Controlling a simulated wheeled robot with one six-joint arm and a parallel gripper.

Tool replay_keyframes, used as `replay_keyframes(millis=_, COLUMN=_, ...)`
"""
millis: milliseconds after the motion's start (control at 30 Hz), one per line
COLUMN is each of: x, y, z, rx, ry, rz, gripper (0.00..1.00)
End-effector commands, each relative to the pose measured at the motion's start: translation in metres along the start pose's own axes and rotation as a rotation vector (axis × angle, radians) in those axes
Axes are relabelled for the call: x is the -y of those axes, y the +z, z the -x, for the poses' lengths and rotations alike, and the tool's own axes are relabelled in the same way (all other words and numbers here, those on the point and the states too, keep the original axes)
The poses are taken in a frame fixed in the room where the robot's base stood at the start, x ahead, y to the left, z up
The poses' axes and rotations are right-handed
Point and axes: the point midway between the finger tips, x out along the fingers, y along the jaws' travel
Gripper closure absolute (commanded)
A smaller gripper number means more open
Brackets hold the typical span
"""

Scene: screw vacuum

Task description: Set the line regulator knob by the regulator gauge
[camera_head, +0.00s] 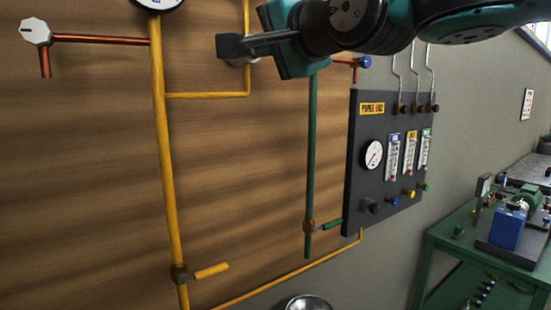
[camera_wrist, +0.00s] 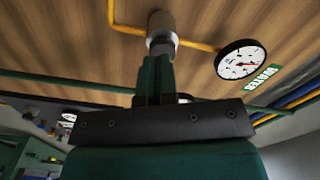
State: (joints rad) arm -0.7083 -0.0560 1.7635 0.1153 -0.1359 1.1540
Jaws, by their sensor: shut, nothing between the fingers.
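The regulator, a tan-and-grey round body with what looks like its knob (camera_wrist: 161,40) at the near end, sits on the yellow pipe in the wrist view. In the head view it is mostly hidden behind my gripper (camera_head: 229,46). A round white gauge (camera_wrist: 241,60) with a black rim and a red needle is to its right in the wrist view. A gauge (camera_head: 158,4) is cut off at the top of the head view. My gripper (camera_wrist: 157,62) is shut and empty, its fingertips right in front of the knob. I cannot tell whether they touch it.
A yellow pipe (camera_head: 158,150) with a yellow-handled valve (camera_head: 210,271) runs down the wooden wall. A green pipe (camera_head: 312,150) and a dark panel (camera_head: 365,150) with flowmeters are to the right. A green bench (camera_head: 470,235) stands at lower right.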

Motion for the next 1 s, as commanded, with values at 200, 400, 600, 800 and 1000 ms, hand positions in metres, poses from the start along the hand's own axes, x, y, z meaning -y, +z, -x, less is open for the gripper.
replay_keyframes(millis=200, x=-0.001, y=-0.001, z=-0.002, rx=0.001, ry=0.001, rz=0.093, gripper=1.0)
replay_keyframes(millis=400, x=0.0, y=-0.002, z=-0.026, rx=0.002, ry=0.003, rz=0.094, gripper=1.0)
replay_keyframes(millis=600, x=-0.005, y=0.001, z=-0.051, rx=0.001, ry=0.0, rz=0.092, gripper=1.0)
replay_keyframes(millis=800, x=-0.004, y=0.0, z=-0.065, rx=0.0, ry=-0.001, rz=0.092, gripper=1.0)
replay_keyframes(millis=1000, x=-0.002, y=-0.001, z=-0.068, rx=-0.003, ry=-0.006, rz=0.092, gripper=1.0)
